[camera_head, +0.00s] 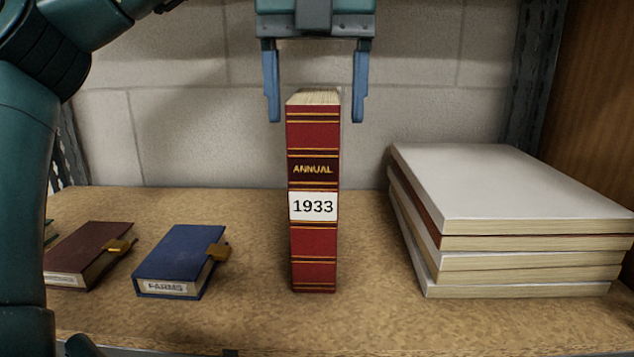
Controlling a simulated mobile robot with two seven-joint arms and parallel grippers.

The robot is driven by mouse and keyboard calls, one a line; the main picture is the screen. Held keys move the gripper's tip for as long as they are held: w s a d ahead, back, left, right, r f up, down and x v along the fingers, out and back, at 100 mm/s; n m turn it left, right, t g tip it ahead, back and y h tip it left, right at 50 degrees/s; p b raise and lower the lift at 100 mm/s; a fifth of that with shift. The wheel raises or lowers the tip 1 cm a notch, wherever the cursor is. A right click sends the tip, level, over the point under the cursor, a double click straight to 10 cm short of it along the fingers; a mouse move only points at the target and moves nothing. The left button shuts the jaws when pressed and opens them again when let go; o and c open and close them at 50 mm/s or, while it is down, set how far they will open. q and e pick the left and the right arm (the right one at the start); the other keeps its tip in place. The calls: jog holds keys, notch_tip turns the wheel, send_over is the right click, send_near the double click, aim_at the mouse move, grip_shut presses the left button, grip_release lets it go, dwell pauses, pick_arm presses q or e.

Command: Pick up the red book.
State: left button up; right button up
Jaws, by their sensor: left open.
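The red book (314,248) stands upright on the shelf in the middle of the head view, its spine facing me. The spine has gold lines, the word ANNUAL and a white label reading 1933. My left gripper (315,112) points down over the book. Its two blue fingers are open, one to each side of the book's top, with a gap on both sides. The fingertips reach slightly below the top edge in the picture; I cannot tell their exact depth relative to the book. My right gripper is not in view.
A blue book with a clasp (178,254) and a dark red-brown clasped book (88,252) lie flat at the left. A stack of large pale volumes (520,190) lies at the right. Bare shelf board (362,310) surrounds the red book. A block wall stands behind.

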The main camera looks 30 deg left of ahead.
pick_arm(q)
jog(key=shift+a+f, duration=0.1)
jog(key=shift+f, duration=1.35)
jog(key=shift+c, duration=0.4)
grip_shut()
